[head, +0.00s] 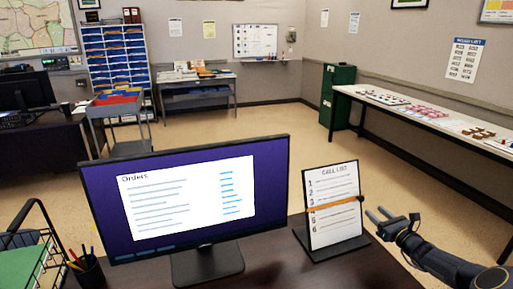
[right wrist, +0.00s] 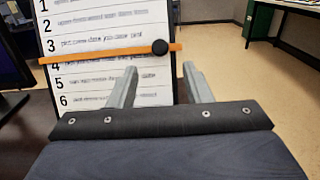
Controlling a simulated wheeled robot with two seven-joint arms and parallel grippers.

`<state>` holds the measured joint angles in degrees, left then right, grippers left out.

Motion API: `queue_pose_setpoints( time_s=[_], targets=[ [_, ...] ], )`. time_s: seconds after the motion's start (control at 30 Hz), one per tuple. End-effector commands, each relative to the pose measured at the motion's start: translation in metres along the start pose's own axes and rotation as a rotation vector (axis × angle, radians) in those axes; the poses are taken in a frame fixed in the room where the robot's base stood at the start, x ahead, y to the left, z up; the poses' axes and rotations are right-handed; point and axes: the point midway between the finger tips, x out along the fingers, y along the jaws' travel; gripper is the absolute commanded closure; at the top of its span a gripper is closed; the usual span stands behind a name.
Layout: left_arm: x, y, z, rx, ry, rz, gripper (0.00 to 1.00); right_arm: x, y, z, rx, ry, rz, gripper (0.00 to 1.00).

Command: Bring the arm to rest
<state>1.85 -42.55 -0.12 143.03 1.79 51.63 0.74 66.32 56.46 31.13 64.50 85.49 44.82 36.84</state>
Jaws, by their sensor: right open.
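My right gripper (head: 376,215) is to the right of the call list stand (head: 331,205) on the desk. In the right wrist view its fingers (right wrist: 157,85) are apart with nothing between them. The numbered call list (right wrist: 107,25) stands beyond them, upright, with an orange bar (head: 335,204) across it between lines 3 and 4. The bar has a black knob (right wrist: 160,47) towards its right end. The left gripper is not in view.
A monitor (head: 190,195) showing "Orders" stands left of the call list on the dark desk (head: 285,265). A pen cup (head: 87,270) and a wire rack (head: 35,245) are at the left. Open floor (head: 270,120) lies beyond, with a long table (head: 430,125) along the right wall.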

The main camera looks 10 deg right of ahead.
Motion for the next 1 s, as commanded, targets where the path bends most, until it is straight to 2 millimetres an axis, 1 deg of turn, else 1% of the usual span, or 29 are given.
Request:
queue_pose_setpoints(
  time_s=[0.07, 0.17, 0.27, 0.3, 0.33, 0.37, 0.4, 0.47, 0.5, 0.57, 0.6, 0.67, 0.7, 0.77, 0.8, 0.83, 0.87, 0.9, 0.97, 1.0],
  targets=[
    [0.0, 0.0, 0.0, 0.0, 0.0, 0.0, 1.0, 0.004, 0.008, 0.006, -0.02, 0.003, 0.02, 0.55],
    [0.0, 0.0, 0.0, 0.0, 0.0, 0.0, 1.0, 0.013, 0.036, 0.024, -0.097, 0.018, 0.093, 0.55],
    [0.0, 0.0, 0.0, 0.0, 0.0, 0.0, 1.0, 0.024, 0.087, 0.054, -0.242, 0.043, 0.223, 0.55],
    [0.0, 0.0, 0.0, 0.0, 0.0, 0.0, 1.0, 0.025, 0.112, 0.067, -0.316, 0.055, 0.286, 0.55],
    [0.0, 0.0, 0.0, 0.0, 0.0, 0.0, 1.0, 0.025, 0.132, 0.076, -0.376, 0.063, 0.335, 0.55],
    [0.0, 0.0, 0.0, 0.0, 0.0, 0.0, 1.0, 0.024, 0.152, 0.085, -0.438, 0.071, 0.385, 0.55],
    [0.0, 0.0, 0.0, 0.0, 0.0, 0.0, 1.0, 0.02, 0.178, 0.096, -0.524, 0.081, 0.451, 0.55],
    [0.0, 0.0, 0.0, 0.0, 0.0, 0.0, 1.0, 0.01, 0.217, 0.112, -0.658, 0.092, 0.55, 0.55],
    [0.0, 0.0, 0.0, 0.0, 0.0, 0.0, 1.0, -0.001, 0.242, 0.122, -0.751, 0.098, 0.617, 0.55],
    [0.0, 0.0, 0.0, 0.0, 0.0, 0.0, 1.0, -0.02, 0.278, 0.135, -0.898, 0.102, 0.716, 0.55],
    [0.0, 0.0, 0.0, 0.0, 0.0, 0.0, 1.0, -0.036, 0.301, 0.142, -0.998, 0.102, 0.782, 0.55],
    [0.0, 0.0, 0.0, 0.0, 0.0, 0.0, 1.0, -0.064, 0.331, 0.15, -1.15, 0.1, 0.874, 0.55],
    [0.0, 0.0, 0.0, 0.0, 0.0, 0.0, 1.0, -0.084, 0.348, 0.154, -1.25, 0.098, 0.93, 0.55],
    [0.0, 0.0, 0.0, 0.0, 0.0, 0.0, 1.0, -0.116, 0.369, 0.158, -1.396, 0.089, 1.009, 0.55],
    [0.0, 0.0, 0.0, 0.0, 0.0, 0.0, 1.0, -0.138, 0.381, 0.159, -1.489, 0.081, 1.059, 0.55],
    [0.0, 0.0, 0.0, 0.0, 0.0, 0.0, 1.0, -0.154, 0.389, 0.159, -1.559, 0.073, 1.093, 0.55],
    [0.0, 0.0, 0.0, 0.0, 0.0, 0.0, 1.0, -0.171, 0.396, 0.158, -1.628, 0.065, 1.126, 0.55],
    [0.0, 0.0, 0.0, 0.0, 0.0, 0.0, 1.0, -0.193, 0.404, 0.157, -1.718, 0.051, 1.166, 0.55],
    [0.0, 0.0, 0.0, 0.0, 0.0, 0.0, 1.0, -0.226, 0.413, 0.151, -1.849, 0.028, 1.222, 0.55],
    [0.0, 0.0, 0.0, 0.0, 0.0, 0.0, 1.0, -0.246, 0.417, 0.146, -1.93, 0.012, 1.255, 0.55]
  ],
)
